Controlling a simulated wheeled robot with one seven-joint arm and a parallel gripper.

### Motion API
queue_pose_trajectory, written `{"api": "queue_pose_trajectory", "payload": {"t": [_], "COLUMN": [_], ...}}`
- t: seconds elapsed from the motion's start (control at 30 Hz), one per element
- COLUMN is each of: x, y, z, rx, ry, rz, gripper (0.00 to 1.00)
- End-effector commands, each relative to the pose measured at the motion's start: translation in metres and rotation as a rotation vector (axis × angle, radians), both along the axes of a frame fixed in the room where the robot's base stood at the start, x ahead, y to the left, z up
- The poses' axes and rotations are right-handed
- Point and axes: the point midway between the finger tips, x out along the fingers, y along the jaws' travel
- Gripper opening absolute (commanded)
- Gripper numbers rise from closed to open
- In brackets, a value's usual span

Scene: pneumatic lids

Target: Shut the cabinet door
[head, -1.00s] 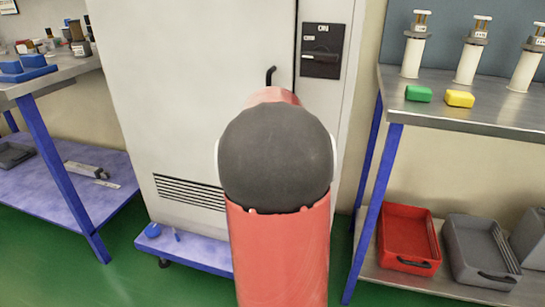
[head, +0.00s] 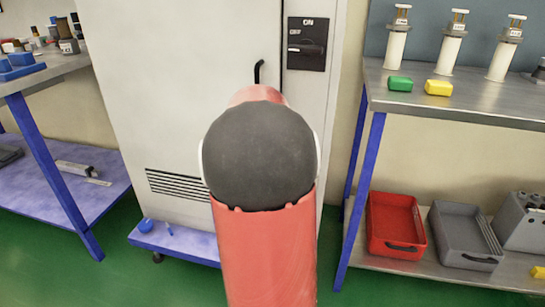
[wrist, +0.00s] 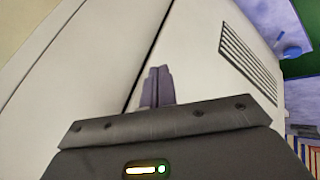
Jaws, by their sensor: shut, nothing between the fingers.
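The tall white cabinet's door (head: 170,90) fills the centre-left of the head view, with a black handle (head: 259,72) near its right edge and a vent grille low down. The door's right edge lies along a thin dark seam beside the frame strip; I cannot tell whether it is fully flush. In the wrist view the white door panel (wrist: 205,75) with its grille lies right of a dark seam. My gripper (wrist: 158,72) is shut and empty, its fingers pointing at the white surface near that seam; contact is unclear. My arm hides the gripper in the head view.
A dark switch panel (head: 307,44) is on the cabinet's right strip. A blue-legged bench (head: 470,108) stands at right, with a red tray (head: 372,240) and grey tray below. Another bench (head: 50,75) stands at left. A blue wheeled base (head: 190,243) lies under the cabinet.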

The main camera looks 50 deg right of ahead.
Motion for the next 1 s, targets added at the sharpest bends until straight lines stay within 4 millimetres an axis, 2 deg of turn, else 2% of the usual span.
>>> {"api": "queue_pose_trajectory", "payload": {"t": [0.6, 1.0], "x": [-0.051, -0.055], "y": [0.024, 0.029], "z": [0.074, 0.081], "rx": [0.004, 0.007], "ry": [0.000, 0.000], "rz": [0.002, 0.004], "gripper": [0.00, 0.00]}}
